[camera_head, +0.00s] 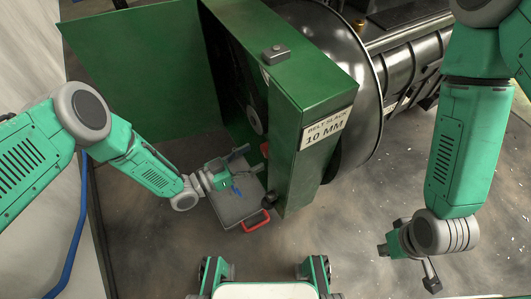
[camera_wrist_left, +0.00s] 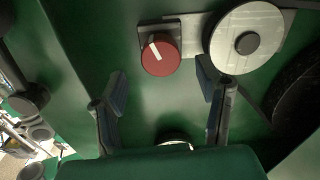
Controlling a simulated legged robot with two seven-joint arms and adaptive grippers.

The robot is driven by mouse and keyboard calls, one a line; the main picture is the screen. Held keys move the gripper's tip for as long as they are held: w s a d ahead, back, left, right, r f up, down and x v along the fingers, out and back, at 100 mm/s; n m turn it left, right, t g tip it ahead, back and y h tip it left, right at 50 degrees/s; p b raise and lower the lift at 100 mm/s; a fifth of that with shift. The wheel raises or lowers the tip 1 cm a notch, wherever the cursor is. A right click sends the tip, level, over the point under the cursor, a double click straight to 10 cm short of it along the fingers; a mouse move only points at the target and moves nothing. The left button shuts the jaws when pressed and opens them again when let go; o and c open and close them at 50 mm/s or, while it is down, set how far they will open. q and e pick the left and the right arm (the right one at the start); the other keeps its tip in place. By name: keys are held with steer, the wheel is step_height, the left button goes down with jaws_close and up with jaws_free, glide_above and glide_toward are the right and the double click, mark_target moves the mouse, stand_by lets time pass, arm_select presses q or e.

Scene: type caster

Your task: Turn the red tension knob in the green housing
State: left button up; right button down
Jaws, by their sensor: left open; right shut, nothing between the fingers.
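The red tension knob (camera_wrist_left: 160,58) shows in the left wrist view, round with a white pointer line, on a dark block inside the green housing (camera_wrist_left: 170,105). In the head view, a small part of the red knob (camera_head: 265,149) shows at the edge of the green housing (camera_head: 309,90). My left gripper (camera_head: 249,158) is open near the housing's opening. In the left wrist view its fingers (camera_wrist_left: 162,82) stand apart, below and to either side of the knob, with nothing between them. My right gripper (camera_head: 431,278) is shut and empty, away from the housing at the right.
A pale pulley disc (camera_wrist_left: 245,38) sits right of the knob. An open green door panel (camera_head: 150,75) stands left of the housing. A grey case (camera_head: 232,208) with a red handle (camera_head: 256,222) lies below my left gripper.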

mark_target(264, 152)
arm_select(q)
steer(key=x, duration=0.3)
steer(key=shift+f+b, duration=0.15)
steer(key=shift+b, duration=0.25)
steer(key=shift+w+d, duration=0.45)
steer(key=shift+d, duration=0.05)
steer(key=shift+d, duration=0.15)
steer(key=c, duration=1.2)
steer(key=shift+o, duration=0.4)
